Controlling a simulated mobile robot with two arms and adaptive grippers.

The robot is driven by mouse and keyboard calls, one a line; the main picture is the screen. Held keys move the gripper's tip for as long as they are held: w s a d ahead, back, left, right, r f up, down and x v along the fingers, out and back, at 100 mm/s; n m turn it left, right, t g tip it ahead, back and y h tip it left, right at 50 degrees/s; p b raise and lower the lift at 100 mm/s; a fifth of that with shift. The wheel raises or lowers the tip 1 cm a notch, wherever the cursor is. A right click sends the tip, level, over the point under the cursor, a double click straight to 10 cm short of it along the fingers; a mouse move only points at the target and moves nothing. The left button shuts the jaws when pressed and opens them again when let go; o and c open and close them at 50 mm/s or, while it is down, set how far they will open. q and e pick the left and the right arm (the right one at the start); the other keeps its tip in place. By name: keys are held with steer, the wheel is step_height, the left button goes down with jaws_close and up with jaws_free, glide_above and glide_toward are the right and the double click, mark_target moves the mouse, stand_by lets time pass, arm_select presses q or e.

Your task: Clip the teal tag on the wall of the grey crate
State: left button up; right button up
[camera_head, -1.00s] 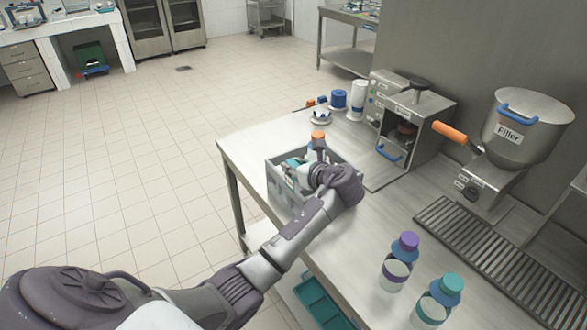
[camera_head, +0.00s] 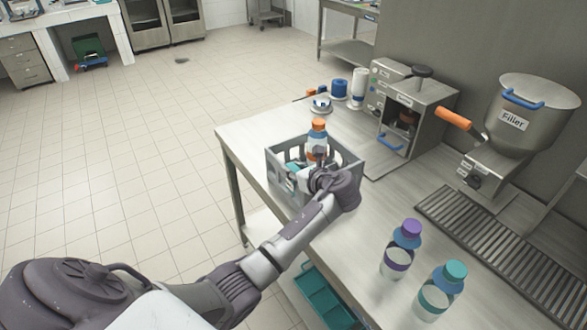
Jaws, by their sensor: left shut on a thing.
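The grey crate (camera_head: 281,160) stands on the steel table near its left edge. A bottle with an orange cap (camera_head: 318,126) stands upright in it. My left gripper (camera_head: 295,179) is at the crate's near side, with its fingers pointing left and largely hidden by its own wrist. It is shut on a small teal piece, the teal tag (camera_head: 291,168), which shows only in part at the crate's left side. I cannot tell whether the tag touches the wall. My right gripper is not in view.
Two bottles, one purple-capped (camera_head: 404,242) and one teal-capped (camera_head: 440,289), stand at the front right. A steel machine (camera_head: 421,95) and the filler (camera_head: 520,120) stand behind. A teal bin (camera_head: 322,298) is under the table. The tabletop between crate and bottles is clear.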

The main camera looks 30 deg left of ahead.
arm_select(q)
steer(key=shift+f, duration=0.15)
steer(key=o, duration=1)
steer(key=v, duration=1.2)
steer(key=shift+f, duration=0.1)
